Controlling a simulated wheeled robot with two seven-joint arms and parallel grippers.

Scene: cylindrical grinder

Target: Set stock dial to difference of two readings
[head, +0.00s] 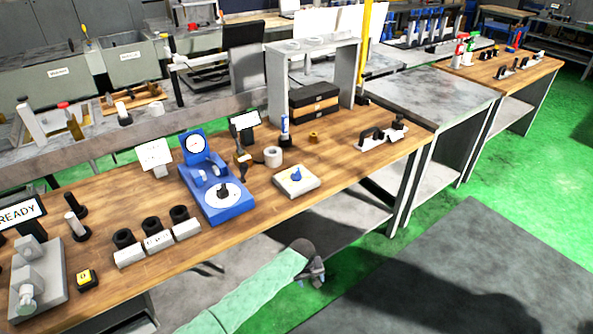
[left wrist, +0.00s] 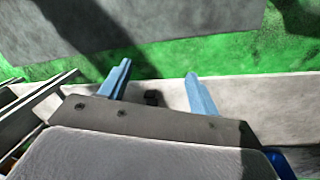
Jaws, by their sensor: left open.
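A white square block with a blue knob (head: 296,175), which looks like the stock dial, sits near the front edge of the wooden bench. A blue gauge stand (head: 222,207) with a round white dial face (head: 196,144) stands left of it. My right gripper is not in view.
A grey shelf frame (head: 275,90) stands behind. Open floor lies in front.

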